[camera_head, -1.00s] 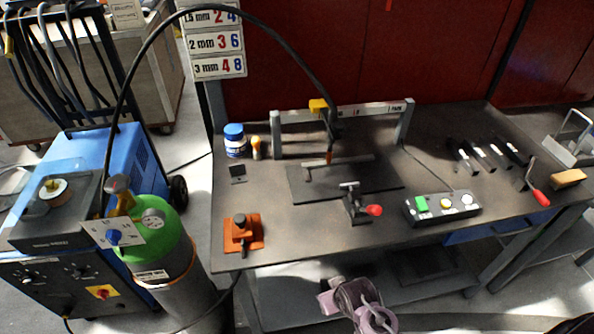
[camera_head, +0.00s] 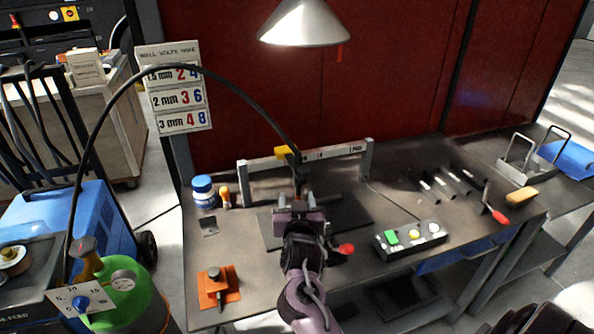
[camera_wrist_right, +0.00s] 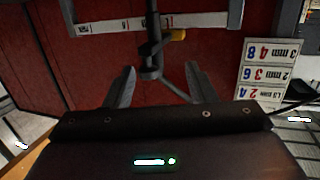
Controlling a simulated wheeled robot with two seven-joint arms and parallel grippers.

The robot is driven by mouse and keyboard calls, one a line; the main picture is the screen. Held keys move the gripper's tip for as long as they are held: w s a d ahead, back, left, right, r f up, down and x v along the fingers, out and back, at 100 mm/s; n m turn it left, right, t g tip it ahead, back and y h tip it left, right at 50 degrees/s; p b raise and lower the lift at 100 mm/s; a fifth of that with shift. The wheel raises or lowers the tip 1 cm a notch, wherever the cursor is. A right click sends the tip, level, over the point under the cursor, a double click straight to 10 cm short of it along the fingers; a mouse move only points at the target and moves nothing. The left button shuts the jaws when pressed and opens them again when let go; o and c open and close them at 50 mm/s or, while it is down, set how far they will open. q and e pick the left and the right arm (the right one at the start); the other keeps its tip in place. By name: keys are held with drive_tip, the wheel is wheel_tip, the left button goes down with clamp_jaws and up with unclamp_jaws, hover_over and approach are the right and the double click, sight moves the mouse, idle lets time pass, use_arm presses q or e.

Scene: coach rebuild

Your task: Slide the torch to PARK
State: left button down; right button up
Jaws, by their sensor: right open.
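The torch (camera_head: 296,172) hangs from the rail (camera_head: 325,154) at the back of the bench. It is black, with a yellow block (camera_head: 283,152) at its top and a black hose arching away to the left. It sits left of the rail's middle. Small lettering, seemingly PARK, is at the rail's right end. My right gripper (camera_head: 297,204) is open just in front of the torch and partly hides it. In the right wrist view the picture is upside down. The torch's dark body (camera_wrist_right: 150,55) shows between the spread fingers (camera_wrist_right: 162,80), with no clear grip.
A black plate (camera_head: 350,211) lies under the torch. A red-handled clamp (camera_head: 345,249) is right of my wrist, and a button box (camera_head: 409,238) is farther right. A blue-lidded jar (camera_head: 203,191) stands left of the rail. A lamp (camera_head: 305,24) hangs above.

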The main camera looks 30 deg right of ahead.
sight(303, 173)
drive_tip(key=d+r+h, duration=0.1)
drive_tip(key=w+d+r+m+h, duration=0.1)
drive_tip(key=r, duration=0.1)
drive_tip(key=shift+h, duration=0.3)
drive_tip(key=p+x, duration=0.2)
drive_tip(key=x, duration=0.4)
drive_tip(key=shift+w+d+f, duration=0.1)
drive_tip(key=shift+w+d, duration=0.25)
drive_tip(key=shift+w, duration=0.1)
clamp_jaws()
